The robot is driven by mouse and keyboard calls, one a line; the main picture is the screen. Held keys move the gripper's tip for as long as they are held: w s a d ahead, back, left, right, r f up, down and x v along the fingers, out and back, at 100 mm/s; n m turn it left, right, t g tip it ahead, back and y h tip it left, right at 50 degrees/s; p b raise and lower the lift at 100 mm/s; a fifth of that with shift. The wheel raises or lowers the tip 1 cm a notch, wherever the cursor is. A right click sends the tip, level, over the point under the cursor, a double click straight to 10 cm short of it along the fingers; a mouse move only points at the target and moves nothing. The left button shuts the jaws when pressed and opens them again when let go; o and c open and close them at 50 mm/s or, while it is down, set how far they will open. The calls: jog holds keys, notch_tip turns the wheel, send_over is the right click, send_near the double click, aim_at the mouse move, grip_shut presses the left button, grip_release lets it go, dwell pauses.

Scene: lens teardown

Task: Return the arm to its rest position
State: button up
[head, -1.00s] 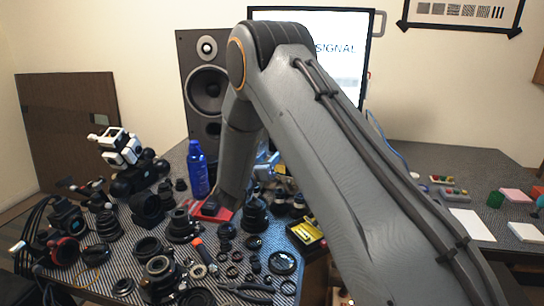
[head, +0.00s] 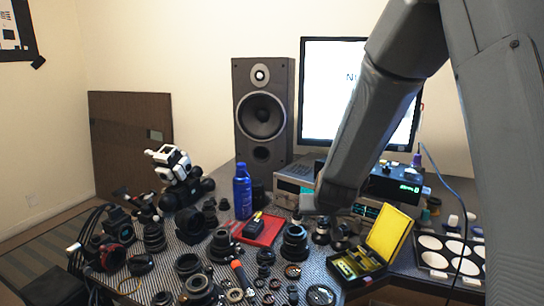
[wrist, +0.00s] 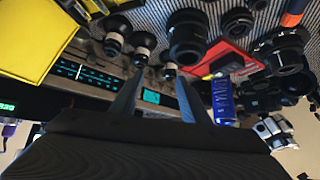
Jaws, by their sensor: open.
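My arm comes in from the upper right of the head view and bends down over the desk, in front of the monitor. My gripper (wrist: 157,98) shows in the wrist view as two dark fingers spread apart with nothing between them. Its fingers are not clear in the head view; the arm's end there is near the grey bench instruments. In the wrist view the fingers lie in front of a bench instrument with a green display (wrist: 151,97) and below several black lens parts. No object is held.
Below the arm are several lens parts (head: 294,243), a red tray (head: 270,230), a blue bottle (head: 242,192) and an open yellow case (head: 390,236). A speaker (head: 262,115) and the monitor (head: 322,85) stand behind.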

jog(key=s+d+g, duration=0.3)
jog(key=s+g, duration=0.1)
jog(key=s, duration=1)
jog(key=s+d+f+g, duration=0.1)
jog(key=s+d+g, duration=0.2)
jog(key=s, duration=1.2)
jog(key=shift+g, duration=0.5)
jog(key=shift+w, duration=0.1)
